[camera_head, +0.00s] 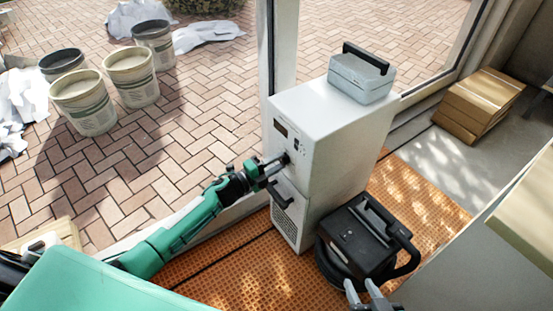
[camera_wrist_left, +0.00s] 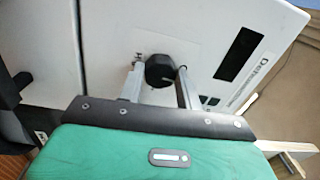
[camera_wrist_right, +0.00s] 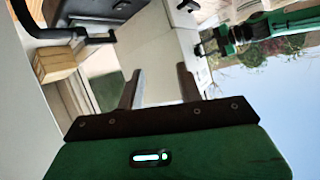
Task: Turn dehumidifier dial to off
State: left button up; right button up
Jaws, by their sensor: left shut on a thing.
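The dehumidifier (camera_head: 335,130) is a tall white box standing by the window frame. Its round black dial (camera_wrist_left: 160,70) is on the upper part of the panel, close to a dark display (camera_wrist_left: 237,55). My left gripper (camera_head: 281,161) reaches the panel from the left and is shut on the dial, with one finger on each side in the left wrist view (camera_wrist_left: 160,80). The dial's pointer position cannot be read. In the head view the fingers partly hide the dial. My right gripper (camera_head: 362,288) is open and empty at the lower right; its fingers stand apart in the right wrist view (camera_wrist_right: 160,85).
A grey case (camera_head: 361,78) sits on top of the dehumidifier. A black vacuum-like machine (camera_head: 365,240) stands on the orange mat (camera_head: 250,275) at its right. Stacked cardboard boxes (camera_head: 478,103) lie at the back right. Several buckets (camera_head: 130,77) stand outside on the paving.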

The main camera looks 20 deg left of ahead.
pick_arm(q)
jog(key=shift+n+p, duration=0.4)
jog(key=shift+n, duration=0.4)
pick_arm(e)
jog(key=shift+s+d+f+g+h, duration=0.1)
jog(key=shift+d+g+h, duration=0.2)
jog(key=shift+d, duration=0.2)
jog(key=shift+s+d+f+g+h, duration=0.1)
jog(key=shift+d+g+h, duration=0.1)
jog(key=shift+d+g, duration=0.25)
pick_arm(q)
jog(key=o, duration=1)
pick_arm(e)
jog(key=shift+r, duration=0.1)
pick_arm(q)
jog(key=p+v, duration=0.1)
jog(key=v, duration=1.3)
pick_arm(e)
jog(key=shift+s+d+g+h, duration=0.25)
jog(key=shift+d+g, duration=0.1)
jog(key=shift+d, duration=0.2)
jog(key=shift+s+d+g+h, duration=0.15)
jog(key=shift+d+g+h, duration=0.15)
jog(key=shift+d, duration=0.25)
pick_arm(q)
jog(key=shift+f, duration=0.1)
